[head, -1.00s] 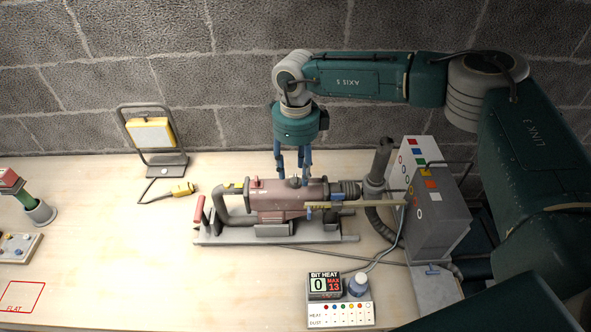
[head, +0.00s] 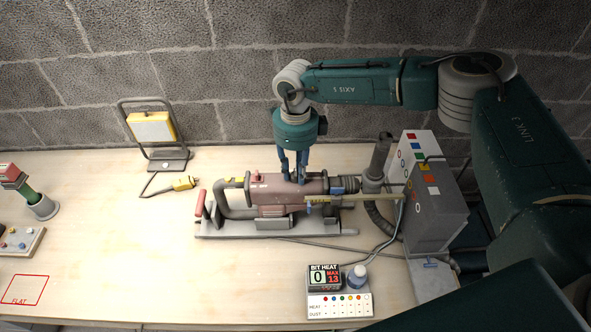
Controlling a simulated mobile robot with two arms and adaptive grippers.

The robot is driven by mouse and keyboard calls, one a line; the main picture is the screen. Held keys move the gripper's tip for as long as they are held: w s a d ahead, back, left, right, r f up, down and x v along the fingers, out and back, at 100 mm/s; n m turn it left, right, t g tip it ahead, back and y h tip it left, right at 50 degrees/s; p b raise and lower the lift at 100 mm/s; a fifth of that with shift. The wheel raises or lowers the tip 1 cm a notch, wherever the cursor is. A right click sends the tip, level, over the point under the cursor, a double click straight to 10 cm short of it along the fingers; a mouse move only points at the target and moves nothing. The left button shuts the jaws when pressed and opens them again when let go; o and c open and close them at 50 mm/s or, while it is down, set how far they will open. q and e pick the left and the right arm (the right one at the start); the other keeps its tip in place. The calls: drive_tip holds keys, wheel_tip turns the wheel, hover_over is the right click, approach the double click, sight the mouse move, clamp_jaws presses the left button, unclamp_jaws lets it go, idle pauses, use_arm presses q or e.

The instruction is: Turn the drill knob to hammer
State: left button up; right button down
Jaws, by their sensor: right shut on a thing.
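The drill (head: 268,187) is a dull red and grey tool lying on its side along a grey cradle (head: 240,234) in the middle of the bench. Its rear handle is at the left and its dark chuck at the right. A small knob sits on top of the drill's body, mostly hidden by my fingers. My right gripper (head: 295,178) points straight down from above and is shut on the knob. The knob's markings and setting are too small to read. My left gripper is not in view.
A yellow work lamp (head: 152,127) and a yellow plug (head: 184,183) are at the back left. A grey box (head: 437,215) with coloured squares stands right of the drill. A bit heat display (head: 325,282) is in front. The front left bench is mostly clear.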

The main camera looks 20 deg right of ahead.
sight(296, 172)
drive_tip(key=shift+w+f+m+b, duration=0.1)
drive_tip(key=shift+f+m+b, duration=0.1)
drive_tip(key=shift+m+b, duration=1.55)
drive_tip(key=m+b, duration=0.4)
drive_tip(key=m, duration=0.1)
drive_tip(key=shift+b, duration=0.35)
drive_tip(key=m+b, duration=0.3)
drive_tip(key=m, duration=0.2)
drive_tip(key=shift+r+m+b, duration=0.15)
drive_tip(key=shift+m+b, duration=0.6)
drive_tip(key=shift+m, duration=0.35)
drive_tip(key=shift+r+m+b, duration=0.1)
drive_tip(key=shift+m+b, duration=0.65)
drive_tip(key=shift+m, duration=0.3)
drive_tip(key=c, duration=1.5)
unclamp_jaws()
drive_tip(key=shift+o, duration=0.2)
wheel_tip(296, 172, up, 12)
